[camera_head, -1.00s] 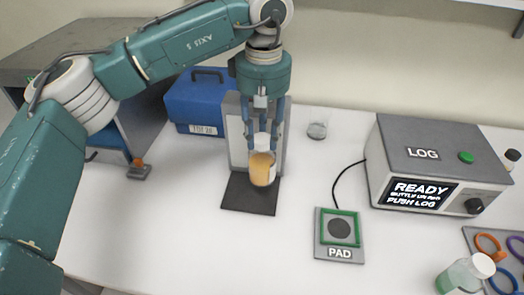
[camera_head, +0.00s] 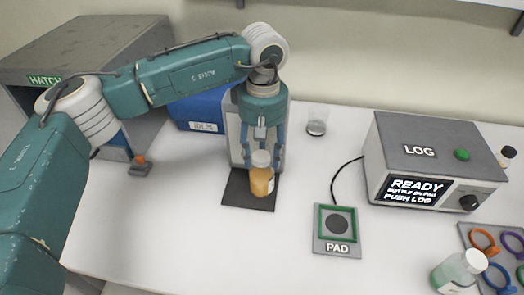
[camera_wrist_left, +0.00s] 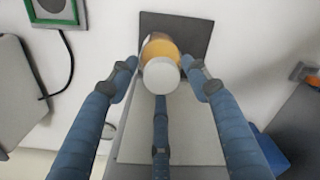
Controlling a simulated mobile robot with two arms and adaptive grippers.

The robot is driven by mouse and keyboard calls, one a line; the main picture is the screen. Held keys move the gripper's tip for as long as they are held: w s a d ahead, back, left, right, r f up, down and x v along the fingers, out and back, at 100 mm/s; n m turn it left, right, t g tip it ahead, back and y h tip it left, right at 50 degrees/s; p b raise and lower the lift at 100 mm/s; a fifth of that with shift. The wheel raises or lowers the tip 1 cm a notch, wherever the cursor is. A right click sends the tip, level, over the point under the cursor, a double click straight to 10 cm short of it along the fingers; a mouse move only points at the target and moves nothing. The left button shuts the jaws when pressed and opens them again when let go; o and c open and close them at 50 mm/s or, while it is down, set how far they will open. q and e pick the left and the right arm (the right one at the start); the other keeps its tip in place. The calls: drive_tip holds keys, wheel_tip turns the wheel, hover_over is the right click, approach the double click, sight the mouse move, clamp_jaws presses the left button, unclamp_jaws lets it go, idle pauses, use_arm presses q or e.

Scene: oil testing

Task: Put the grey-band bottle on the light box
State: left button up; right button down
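A bottle with amber contents and a whitish cap (camera_head: 262,181) stands on the dark base of the light box (camera_head: 236,190), in front of its upright panel. In the left wrist view, the bottle (camera_wrist_left: 160,72) shows cap-first. I cannot make out a grey band on it. My left gripper (camera_head: 262,160) points down around the bottle's top. My right gripper is not in view.
The green-framed PAD (camera_head: 338,224) and grey LOG box (camera_head: 430,165) with READY on its screen are to the right. A capped bottle (camera_head: 458,272) stands lower right, near coloured rings (camera_head: 485,240). A glass beaker (camera_head: 317,123) and blue case (camera_head: 200,108) stand behind.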

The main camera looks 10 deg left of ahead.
use_arm(q)
wheel_tip(320, 180, up, 12)
drive_tip(key=b, duration=0.2)
drive_tip(key=shift+s+b, duration=0.15)
drive_tip(key=shift+b, duration=0.2)
drive_tip(key=shift+d+r, duration=0.1)
